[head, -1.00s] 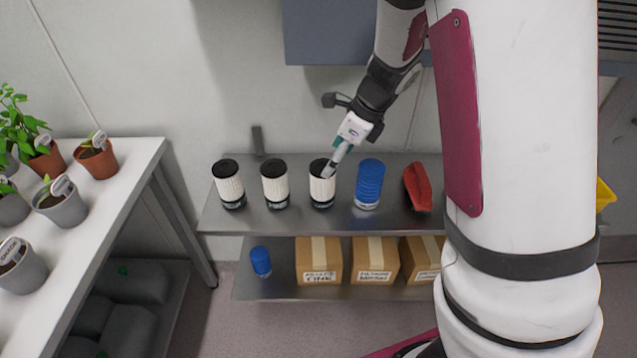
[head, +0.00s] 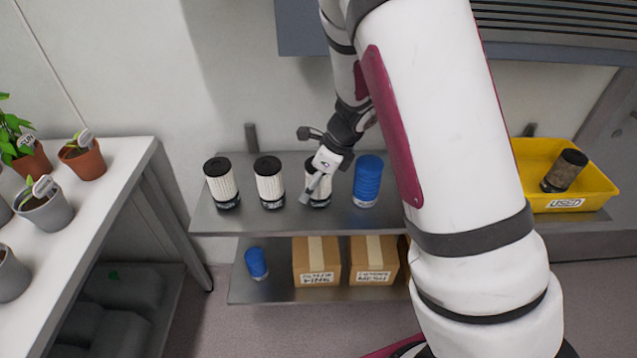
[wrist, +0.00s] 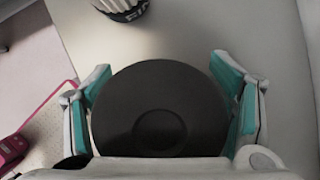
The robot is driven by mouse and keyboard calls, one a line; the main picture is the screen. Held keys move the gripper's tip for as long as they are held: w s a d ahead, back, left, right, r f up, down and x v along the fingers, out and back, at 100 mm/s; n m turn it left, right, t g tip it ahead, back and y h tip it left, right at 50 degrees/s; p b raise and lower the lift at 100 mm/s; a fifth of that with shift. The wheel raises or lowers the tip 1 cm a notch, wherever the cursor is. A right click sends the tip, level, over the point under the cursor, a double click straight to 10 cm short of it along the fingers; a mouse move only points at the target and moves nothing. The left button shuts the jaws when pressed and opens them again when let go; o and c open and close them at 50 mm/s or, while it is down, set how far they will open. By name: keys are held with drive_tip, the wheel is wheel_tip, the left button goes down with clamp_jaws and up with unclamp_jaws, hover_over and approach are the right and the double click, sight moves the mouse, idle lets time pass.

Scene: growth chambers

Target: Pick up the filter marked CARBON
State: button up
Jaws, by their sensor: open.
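Three white pleated filters with black caps stand upright on the upper steel shelf: a left one (head: 222,185), a middle one (head: 269,184) and a right one (head: 326,186). Their markings are too small to read, so I cannot tell which is CARBON. My gripper (head: 314,188) is down at the right filter and partly hides it. In the wrist view, a round black cap (wrist: 160,105) sits between the open teal-padded fingers (wrist: 162,80). Part of another filter (wrist: 122,8) with cut-off lettering shows at the top edge.
A blue ribbed cylinder (head: 367,182) stands close right of the right filter. A yellow bin marked USED (head: 575,203) holds a dark filter. Boxes (head: 317,262) and a small blue item (head: 256,263) are on the lower shelf. A plant bench (head: 110,190) is at left.

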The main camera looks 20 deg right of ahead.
drive_tip(key=c, duration=1.2)
drive_tip(key=shift+r, duration=0.15)
